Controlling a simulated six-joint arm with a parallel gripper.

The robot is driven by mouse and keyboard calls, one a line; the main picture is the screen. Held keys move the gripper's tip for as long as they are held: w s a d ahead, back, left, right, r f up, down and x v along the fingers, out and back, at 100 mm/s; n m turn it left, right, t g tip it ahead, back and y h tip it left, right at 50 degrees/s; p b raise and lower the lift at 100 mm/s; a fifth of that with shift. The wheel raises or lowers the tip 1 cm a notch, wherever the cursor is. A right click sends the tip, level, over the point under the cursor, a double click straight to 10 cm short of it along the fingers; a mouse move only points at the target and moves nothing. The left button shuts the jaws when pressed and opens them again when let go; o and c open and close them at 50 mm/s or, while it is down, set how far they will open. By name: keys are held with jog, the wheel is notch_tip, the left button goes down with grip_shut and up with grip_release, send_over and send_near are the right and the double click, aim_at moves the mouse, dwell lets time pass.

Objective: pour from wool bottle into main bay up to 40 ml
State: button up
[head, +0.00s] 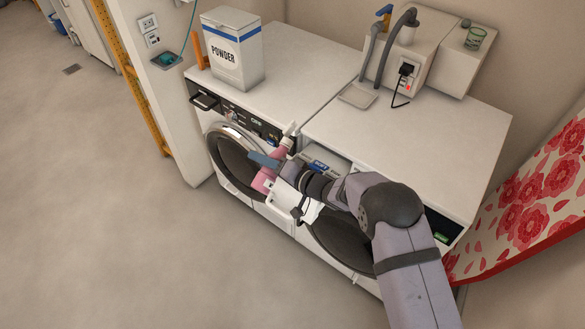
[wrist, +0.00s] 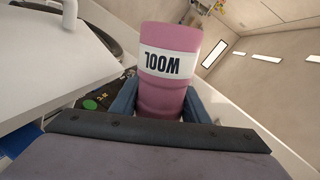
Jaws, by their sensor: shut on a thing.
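The wool bottle (head: 265,181) is pink with a white label. My gripper (head: 268,164) is shut around its body, in front of the washing machines. In the head view the bottle leans to the right, its pale neck end (head: 290,135) uppermost. In the wrist view the bottle (wrist: 165,102) fills the middle between both blue fingers, its WOOL label (wrist: 168,64) upside down. An open detergent drawer (head: 330,157) with a blue part shows just right of the bottle, partly hidden by my arm. I cannot make out its main bay, any liquid or a level mark.
A white powder box (head: 232,52) stands on the left machine's top. A red floral cloth (head: 530,205) hangs at right. The floor at left is clear.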

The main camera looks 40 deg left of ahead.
jog(key=shift+s+r+m+p, duration=0.15)
jog(key=shift+r+m+p, duration=0.1)
jog(key=shift+m+p, duration=0.25)
dwell(1.2)
jog(key=shift+w+m+g, duration=0.25)
jog(key=shift+m+g, duration=0.25)
jog(key=shift+m, duration=0.2)
dwell(2.5)
jog(key=shift+s+f+n+t+b, duration=0.15)
jog(key=shift+n+t+b, duration=0.3)
jog(key=shift+n, duration=0.55)
jog(key=shift+f, duration=0.15)
